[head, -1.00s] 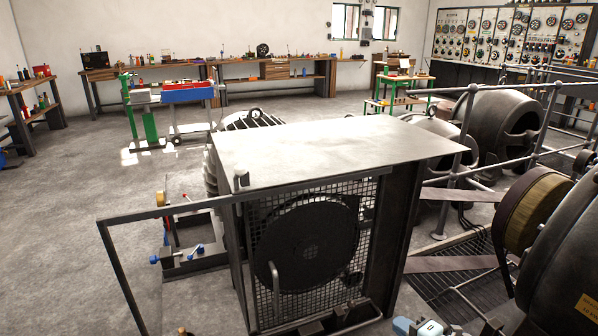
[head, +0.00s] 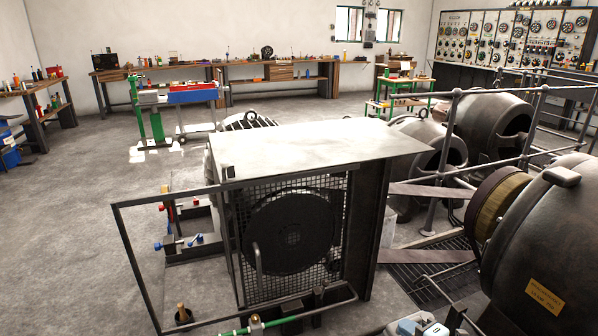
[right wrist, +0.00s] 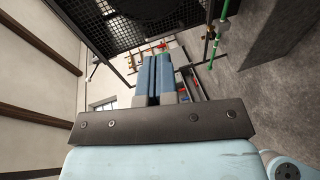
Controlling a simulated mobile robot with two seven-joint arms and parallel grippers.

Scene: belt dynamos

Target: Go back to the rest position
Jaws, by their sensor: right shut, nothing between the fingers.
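My right gripper (right wrist: 158,75) shows in the right wrist view with its two blue fingers side by side, shut and empty. Its fingers point toward the mesh-fronted machine housing (right wrist: 150,28), apart from it as far as I can tell. In the head view only a small pale blue and white part of my right arm shows at the bottom edge, right of centre; the fingertips cannot be made out there. My left gripper is in neither view.
The metal housing (head: 310,146) stands close in front, its hinged frame (head: 160,196) swung out left. A green rod with a brass fitting (head: 257,325) lies low in front. Belts and a large dynamo (head: 550,245) crowd the right. Open floor (head: 75,230) lies left.

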